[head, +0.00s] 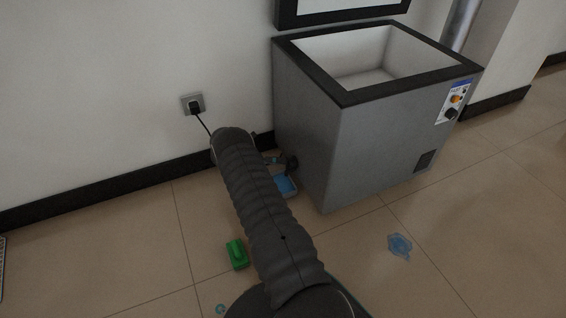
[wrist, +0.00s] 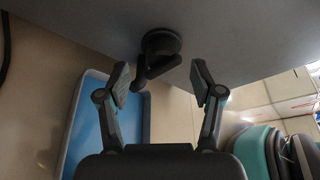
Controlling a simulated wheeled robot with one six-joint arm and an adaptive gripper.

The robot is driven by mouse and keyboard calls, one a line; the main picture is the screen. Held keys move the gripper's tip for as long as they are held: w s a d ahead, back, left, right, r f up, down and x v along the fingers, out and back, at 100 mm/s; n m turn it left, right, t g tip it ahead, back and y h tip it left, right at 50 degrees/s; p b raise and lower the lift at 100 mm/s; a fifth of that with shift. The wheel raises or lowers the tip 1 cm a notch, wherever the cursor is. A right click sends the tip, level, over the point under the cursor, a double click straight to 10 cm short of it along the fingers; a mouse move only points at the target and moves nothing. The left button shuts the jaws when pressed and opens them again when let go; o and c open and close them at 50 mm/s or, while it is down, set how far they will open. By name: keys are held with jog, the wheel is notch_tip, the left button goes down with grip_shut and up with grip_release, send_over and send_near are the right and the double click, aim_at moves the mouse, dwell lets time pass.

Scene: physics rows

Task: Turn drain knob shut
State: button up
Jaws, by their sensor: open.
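The drain knob (wrist: 161,41) is a dark round fitting on the grey side wall of the chest freezer (head: 385,145). A short dark lever or spout slants down from it. In the wrist view my gripper (wrist: 160,78) is open, with one finger on each side of this lower part. There is a visible gap to the right finger; I cannot tell whether the left finger touches it. In the head view my arm hides most of my gripper, and a small dark part shows at the freezer's lower left side.
A blue tray (head: 286,185) lies on the floor below the knob. A green object (head: 237,254) is left of my arm. A bluish wet patch (head: 399,246) is on the tiles at the front. A corded plug is in the wall outlet (head: 193,104). The freezer's top is open.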

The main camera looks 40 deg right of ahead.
jog(key=v, duration=0.9)
jog(key=shift+w, duration=0.1)
jog(key=s+a+r+m+t+y+p, duration=0.1)
jog(key=a+r+m+t+y+p, duration=0.2)
jog(key=r, duration=1.1)
jog(key=s+a+r+m+y+p, duration=0.15)
jog(key=a+r+m, duration=0.25)
jog(key=r, duration=0.9)
jog(key=s+a+r+m+t+y+p, duration=0.1)
jog(key=s+a+r+m+t+y, duration=0.2)
jog(key=s+r, duration=0.4)
jog(key=s+a+r+m+t+p, duration=0.15)
jog(key=s+a+r, duration=0.3)
jog(key=r, duration=0.45)
jog(key=s+a+r+m+t+y+p, duration=0.2)
jog(key=s+a+m, duration=0.3)
jog(key=s, duration=0.6)
jog(key=s+a+r+m+t+y+p, duration=0.1)
jog(key=s+a+r+m+t+y, duration=0.2)
jog(key=s, duration=0.9)
jog(key=a+r+m, duration=0.2)
jog(key=a, duration=0.2)
jog(key=shift+s+a+r+p, duration=0.15)
jog(key=shift+s+a+p, duration=0.1)
jog(key=shift+p, duration=0.1)
